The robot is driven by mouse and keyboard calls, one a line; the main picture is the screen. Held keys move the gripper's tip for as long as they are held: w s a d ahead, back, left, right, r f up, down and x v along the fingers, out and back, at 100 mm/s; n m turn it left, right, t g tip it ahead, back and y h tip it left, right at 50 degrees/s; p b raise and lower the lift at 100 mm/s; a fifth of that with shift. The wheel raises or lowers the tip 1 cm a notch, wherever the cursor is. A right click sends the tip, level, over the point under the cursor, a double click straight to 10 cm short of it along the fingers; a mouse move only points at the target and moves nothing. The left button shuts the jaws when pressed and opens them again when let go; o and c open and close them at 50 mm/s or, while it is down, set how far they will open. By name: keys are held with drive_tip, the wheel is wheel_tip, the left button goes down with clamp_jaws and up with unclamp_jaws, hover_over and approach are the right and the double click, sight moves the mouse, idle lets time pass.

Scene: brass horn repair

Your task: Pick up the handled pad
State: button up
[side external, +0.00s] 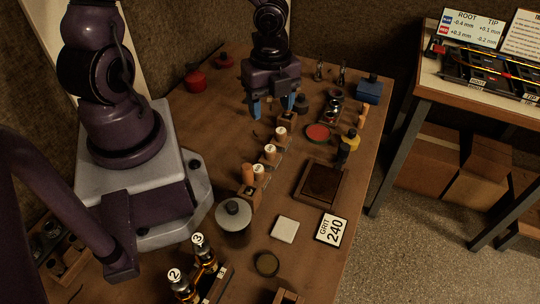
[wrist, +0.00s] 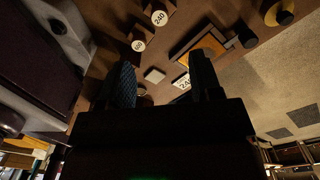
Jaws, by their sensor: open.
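Several wooden round-handled pieces with pale numbered tops stand in a row of wooden blocks; these look like handled pads. They include a far one (side external: 281,134), a middle one (side external: 270,152) and a near one (side external: 258,171). Two numbered tops also show in the wrist view, an upper one (wrist: 158,17) and a lower one (wrist: 138,45); the numbers are too small to read surely. My gripper (side external: 274,106) is open and empty, above the far part of the bench, beyond the row.
A GRIT 240 card (side external: 332,229), a pale square (side external: 285,229) and a dark wooden tray (side external: 322,184) lie right of the row. A lidded grey pot (side external: 233,216) stands nearer. A yellow-and-black piece (side external: 348,146), a red disc (side external: 318,132) and a blue box (side external: 369,90) sit behind.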

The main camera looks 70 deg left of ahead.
sight(270, 148)
drive_tip(key=shift+m, duration=0.3)
drive_tip(key=shift+f, duration=6.5)
drive_tip(key=c, duration=1)
